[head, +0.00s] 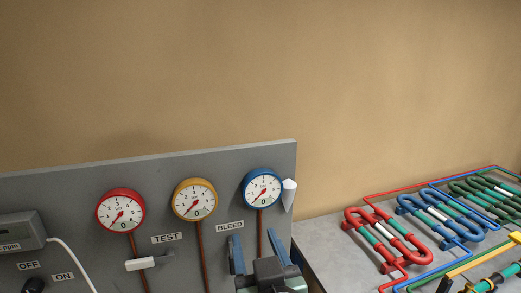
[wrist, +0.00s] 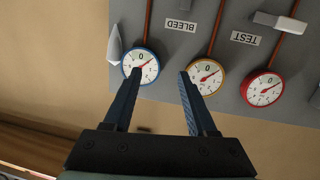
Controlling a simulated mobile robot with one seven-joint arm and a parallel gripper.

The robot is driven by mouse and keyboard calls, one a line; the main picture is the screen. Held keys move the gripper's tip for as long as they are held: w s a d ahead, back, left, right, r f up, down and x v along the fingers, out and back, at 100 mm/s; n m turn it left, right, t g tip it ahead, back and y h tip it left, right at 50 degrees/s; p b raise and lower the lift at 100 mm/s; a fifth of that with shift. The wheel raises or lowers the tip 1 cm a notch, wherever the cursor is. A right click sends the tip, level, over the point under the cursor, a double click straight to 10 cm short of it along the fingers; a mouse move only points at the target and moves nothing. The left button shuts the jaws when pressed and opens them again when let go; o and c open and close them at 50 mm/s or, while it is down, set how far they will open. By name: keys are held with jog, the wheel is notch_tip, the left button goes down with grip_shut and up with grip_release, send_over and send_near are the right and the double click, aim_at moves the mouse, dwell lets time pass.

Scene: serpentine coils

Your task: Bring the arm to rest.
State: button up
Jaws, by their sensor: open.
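My gripper (head: 256,244) is in the lower middle of the head view, in front of the grey panel's right part. Its two blue fingers point up and stand apart with nothing between them. In the wrist view my gripper (wrist: 160,75) is open, and the picture is upside down. One fingertip overlaps the blue-rimmed gauge (wrist: 141,66) and the other the yellow-rimmed gauge (wrist: 205,77). I cannot tell how far the fingertips are from the panel. The rest of my arm is mostly out of view.
The grey panel (head: 95,200) carries red (head: 121,211), yellow (head: 195,200) and blue (head: 262,188) gauges, a white lever (head: 141,263) by TEST, and a white pointed piece (head: 289,193) at its right edge. Coloured coils (head: 405,243) lie on a grey bench at right. Bare wall is behind.

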jog(key=s+r+m+t+h, duration=0.1)
jog(key=s+r+t, duration=0.2)
jog(key=r, duration=0.7)
jog(key=s+r+m+t+h, duration=0.1)
jog(key=s+r+t, duration=0.3)
jog(key=r, duration=0.7)
jog(key=s+r+m+t+h, duration=0.1)
jog(key=s+r+t, duration=0.3)
jog(key=r, duration=0.7)
jog(key=shift+s+d, duration=0.4)
jog(key=shift+s, duration=0.45)
jog(key=shift+f, duration=0.1)
dwell(0.6)
